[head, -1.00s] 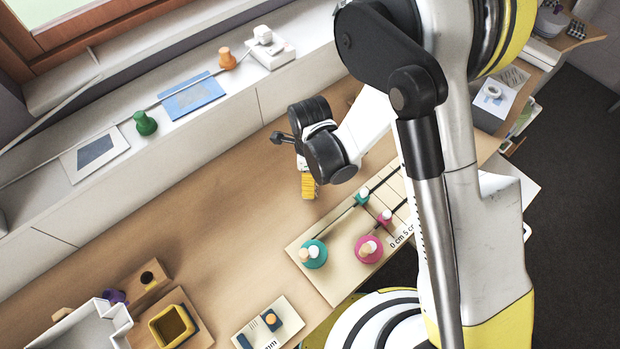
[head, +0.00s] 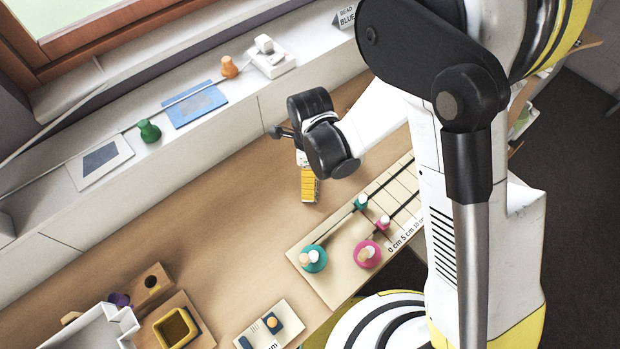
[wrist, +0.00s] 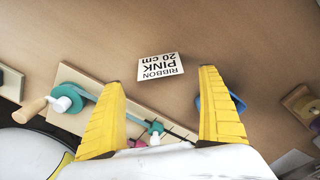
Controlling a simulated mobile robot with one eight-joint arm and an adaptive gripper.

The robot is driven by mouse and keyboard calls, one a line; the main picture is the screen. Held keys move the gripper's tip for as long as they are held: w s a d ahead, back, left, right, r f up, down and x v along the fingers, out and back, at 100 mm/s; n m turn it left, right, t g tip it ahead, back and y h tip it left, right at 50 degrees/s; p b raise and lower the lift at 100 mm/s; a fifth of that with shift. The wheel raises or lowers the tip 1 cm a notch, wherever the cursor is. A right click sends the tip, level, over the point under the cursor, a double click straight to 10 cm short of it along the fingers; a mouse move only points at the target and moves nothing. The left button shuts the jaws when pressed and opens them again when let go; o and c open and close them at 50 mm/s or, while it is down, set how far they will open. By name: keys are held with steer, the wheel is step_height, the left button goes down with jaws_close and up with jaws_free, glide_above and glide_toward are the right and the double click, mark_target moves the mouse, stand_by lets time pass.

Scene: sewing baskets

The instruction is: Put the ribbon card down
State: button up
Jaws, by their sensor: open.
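The ribbon card is a small white card (wrist: 160,67) printed "RIBBON PINK 20 cm". In the wrist view it appears to lie on the bare wooden table, between and slightly beyond my fingertips, with a gap on each side. My gripper (wrist: 163,78) is open, and its yellow fingers do not touch the card. In the head view my gripper (head: 310,187) points down over the table, behind the measuring board. I cannot make out the card there.
The measuring board (head: 333,285) with teal and pink spools is close in front of my gripper. A partly hidden blue object (wrist: 238,103) is beside the right finger in the wrist view. The wooden table (head: 235,215) is clear to the left. The white sill (head: 110,135) runs behind.

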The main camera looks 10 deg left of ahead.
steer(key=w+d+r+n+t+y+p, duration=0.1)
steer(key=d+r+n, duration=0.4)
steer(key=r, duration=0.6)
steer(key=d+r+n+t+p, duration=0.1)
steer(key=d+r+n+t, duration=0.1)
steer(key=d+r, duration=0.7)
steer(key=s+d+r+n+t, duration=0.2)
steer(key=s+d+r+n, duration=0.1)
steer(key=d+r+n, duration=0.1)
steer(key=s+d+r+n+t+h, duration=0.1)
steer(key=s+d+r+n, duration=0.3)
steer(key=d, duration=0.4)
steer(key=shift+r+n+t, duration=0.6)
steer(key=shift+r+n, duration=0.05)
steer(key=shift+n, duration=0.35)
steer(key=shift+d, duration=0.1)
